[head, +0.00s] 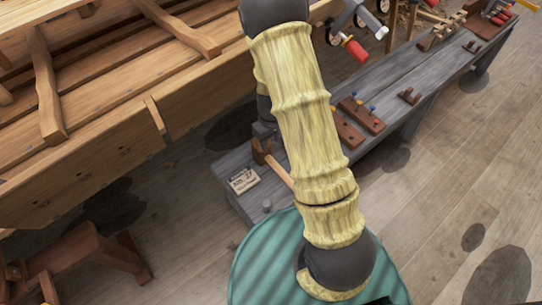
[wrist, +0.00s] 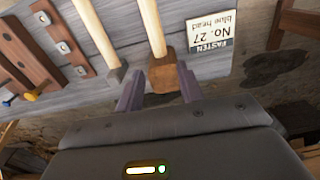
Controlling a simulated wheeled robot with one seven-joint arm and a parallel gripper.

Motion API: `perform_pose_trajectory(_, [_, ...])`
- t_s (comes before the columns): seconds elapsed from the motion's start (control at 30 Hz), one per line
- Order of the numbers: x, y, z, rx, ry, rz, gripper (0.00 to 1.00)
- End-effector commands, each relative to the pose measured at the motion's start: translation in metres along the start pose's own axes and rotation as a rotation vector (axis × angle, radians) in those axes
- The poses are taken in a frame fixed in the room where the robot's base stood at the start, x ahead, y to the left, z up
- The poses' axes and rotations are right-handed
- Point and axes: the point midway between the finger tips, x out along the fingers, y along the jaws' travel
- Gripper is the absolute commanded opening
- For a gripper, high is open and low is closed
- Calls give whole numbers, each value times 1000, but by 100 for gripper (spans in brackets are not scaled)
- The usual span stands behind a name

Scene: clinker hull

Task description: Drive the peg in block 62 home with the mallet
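A mallet with a brown wooden head (wrist: 163,76) and a pale handle lies on the grey bench; in the head view the mallet (head: 261,151) is partly covered by my arm. My gripper (wrist: 160,69) is open, with its two purple fingers on either side of the brown head in the wrist view and gaps showing. I cannot tell if the fingers are down at its height. A second tool with a grey head (wrist: 113,80) lies just left of it. Brown blocks (head: 362,114) with blue and yellow pegs sit further along the bench. I cannot read a number 62 on any.
A card (wrist: 210,40) reads "FASTEN No. 27 blue head"; it lies at the bench end. The wooden hull (head: 100,150) runs along the left. A wooden stool (head: 95,255) stands at lower left. The bench (head: 410,75) holds more tools at its far end. The floor at right is clear.

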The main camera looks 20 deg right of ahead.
Motion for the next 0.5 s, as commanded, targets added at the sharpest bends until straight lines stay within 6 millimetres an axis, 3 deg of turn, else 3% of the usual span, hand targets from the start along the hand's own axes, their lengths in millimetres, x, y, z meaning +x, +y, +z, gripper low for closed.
perform_pose_trajectory(0.03, [24,1,-1,-11,-7,2,37])
perform_pose_trajectory(0.1, [34,2,-2,-21,-11,3,37])
perform_pose_trajectory(0.5, [37,2,-3,-31,-14,4,37])
